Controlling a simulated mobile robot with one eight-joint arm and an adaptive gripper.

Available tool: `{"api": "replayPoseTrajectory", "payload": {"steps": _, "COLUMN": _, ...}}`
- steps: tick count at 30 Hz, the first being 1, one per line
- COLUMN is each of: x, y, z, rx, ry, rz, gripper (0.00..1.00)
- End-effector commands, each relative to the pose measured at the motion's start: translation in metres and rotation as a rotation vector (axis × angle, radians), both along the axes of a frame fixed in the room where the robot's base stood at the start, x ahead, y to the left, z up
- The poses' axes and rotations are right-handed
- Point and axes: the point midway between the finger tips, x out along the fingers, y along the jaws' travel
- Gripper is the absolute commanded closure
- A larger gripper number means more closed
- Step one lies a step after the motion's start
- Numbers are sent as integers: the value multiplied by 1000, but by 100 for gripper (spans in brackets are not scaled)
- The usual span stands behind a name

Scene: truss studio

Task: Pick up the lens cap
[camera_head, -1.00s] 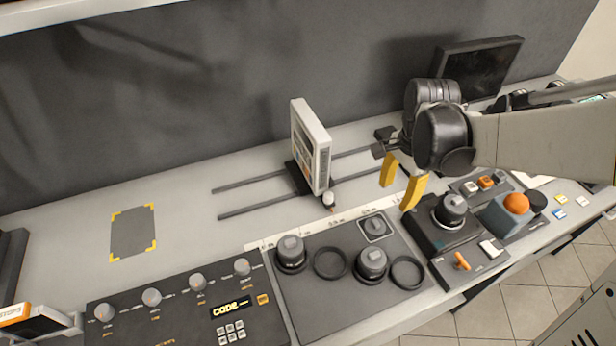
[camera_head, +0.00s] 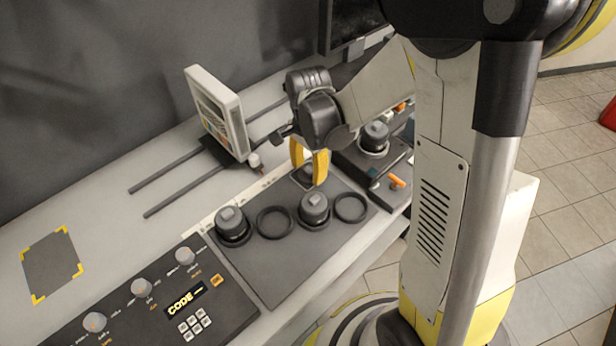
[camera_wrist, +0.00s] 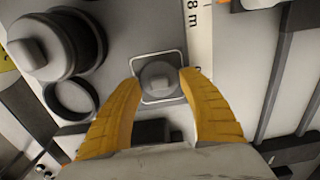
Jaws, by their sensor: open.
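Two dark knobbed cylinders (camera_head: 232,226) (camera_head: 314,209) and two black rings (camera_head: 275,221) (camera_head: 350,208) are on the mat. A white upright panel (camera_head: 218,112) stands on rails behind. A code panel (camera_head: 160,300) is front left; a control box (camera_head: 374,150) is right.

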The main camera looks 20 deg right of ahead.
Motion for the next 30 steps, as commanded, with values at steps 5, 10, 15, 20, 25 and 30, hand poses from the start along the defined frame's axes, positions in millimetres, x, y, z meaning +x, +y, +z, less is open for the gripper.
{"api": "replayPoseTrajectory", "payload": {"steps": 5, "x": 0, "y": 0, "z": -3, "rx": 0, "ry": 0, "rz": 0, "gripper": 51}}
{"api": "replayPoseTrajectory", "payload": {"steps": 10, "x": 0, "y": 0, "z": -2, "rx": 0, "ry": 0, "rz": 0, "gripper": 86}}
{"api": "replayPoseTrajectory", "payload": {"steps": 15, "x": 0, "y": 0, "z": -2, "rx": 0, "ry": 0, "rz": 0, "gripper": 94}}
{"api": "replayPoseTrajectory", "payload": {"steps": 20, "x": 0, "y": 0, "z": -2, "rx": 0, "ry": 0, "rz": 0, "gripper": 94}}
{"api": "replayPoseTrajectory", "payload": {"steps": 25, "x": 0, "y": 0, "z": 12, "rx": 0, "ry": 0, "rz": 0, "gripper": 94}}
{"api": "replayPoseTrajectory", "payload": {"steps": 30, "x": -1, "y": 0, "z": 49, "rx": 0, "ry": 0, "rz": 0, "gripper": 94}}
